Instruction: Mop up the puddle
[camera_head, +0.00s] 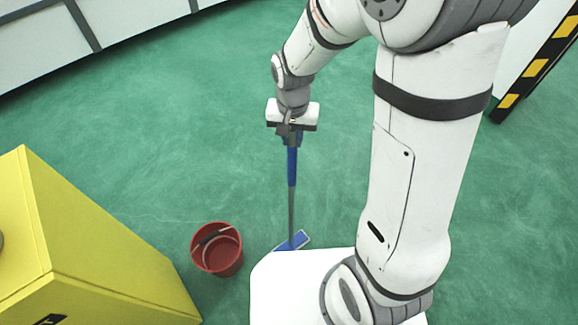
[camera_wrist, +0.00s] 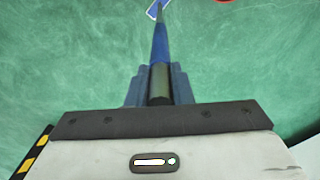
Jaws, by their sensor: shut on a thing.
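A mop (camera_head: 291,205) with a blue grip and a grey pole stands nearly upright in the head view. Its flat blue head (camera_head: 293,241) is at floor level, partly hidden by the white surface of my base. My gripper (camera_head: 290,128) is shut on the upper end of the mop handle. In the wrist view the blue handle (camera_wrist: 159,45) runs away from between the fingers of my gripper (camera_wrist: 158,85) to the mop head at the top edge. I cannot make out a puddle on the green floor in either view.
A red bucket (camera_head: 217,248) stands on the floor left of the mop head. A yellow cabinet (camera_head: 90,255) is at the lower left. A black and yellow striped post (camera_head: 535,68) stands at the upper right. White wall panels (camera_head: 40,45) line the back left. Open green floor lies between.

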